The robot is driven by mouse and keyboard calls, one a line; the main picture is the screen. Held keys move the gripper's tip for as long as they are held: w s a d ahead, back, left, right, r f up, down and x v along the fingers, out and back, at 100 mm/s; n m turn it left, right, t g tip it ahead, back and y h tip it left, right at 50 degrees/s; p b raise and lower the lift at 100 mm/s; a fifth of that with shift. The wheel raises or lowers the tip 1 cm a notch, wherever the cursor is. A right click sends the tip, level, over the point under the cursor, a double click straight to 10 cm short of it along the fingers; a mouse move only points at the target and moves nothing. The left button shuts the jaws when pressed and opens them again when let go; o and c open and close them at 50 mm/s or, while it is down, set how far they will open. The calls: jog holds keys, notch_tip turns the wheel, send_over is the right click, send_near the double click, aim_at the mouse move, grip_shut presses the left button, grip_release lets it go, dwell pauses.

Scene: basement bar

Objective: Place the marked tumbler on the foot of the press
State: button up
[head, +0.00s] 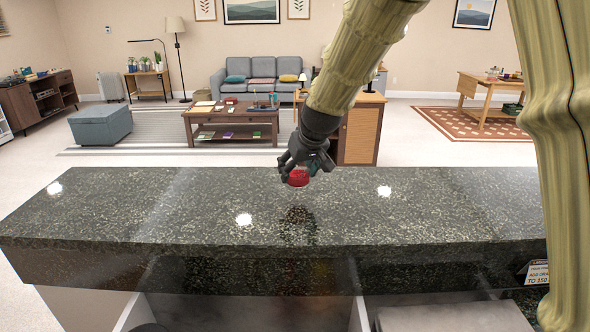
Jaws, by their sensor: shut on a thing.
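My gripper (306,166) hangs from the arm above the dark speckled counter, near its far edge. It is shut on a small red object (298,179), which seems to be the marked tumbler. The fingers hide its upper part, and a clear lower part is hard to make out against the stone. A dark reflection lies on the counter below it. It seems to be held above the surface, though the exact gap cannot be told. I cannot make out the press or its foot in this view.
The granite counter (130,215) is bare on both sides of my gripper. A grey metal surface (450,317) and a white sign (537,272) lie below its near edge at right. Beyond are a wooden cabinet (361,135), a coffee table (200,122) and a sofa (262,72).

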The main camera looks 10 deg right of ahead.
jog(key=shift+w+d+f+p, duration=0.1)
jog(key=shift+w+p, duration=0.25)
jog(key=shift+w, duration=0.85)
jog(key=shift+w+f+p, duration=0.1)
jog(key=shift+w+p, duration=0.2)
jog(key=shift+w, duration=0.9)
jog(key=shift+f+p, duration=0.6)
jog(key=shift+f, duration=1.15)
jog(key=shift+f, duration=0.1)
jog(key=o, duration=1.2)
jog(key=shift+o, duration=0.2)
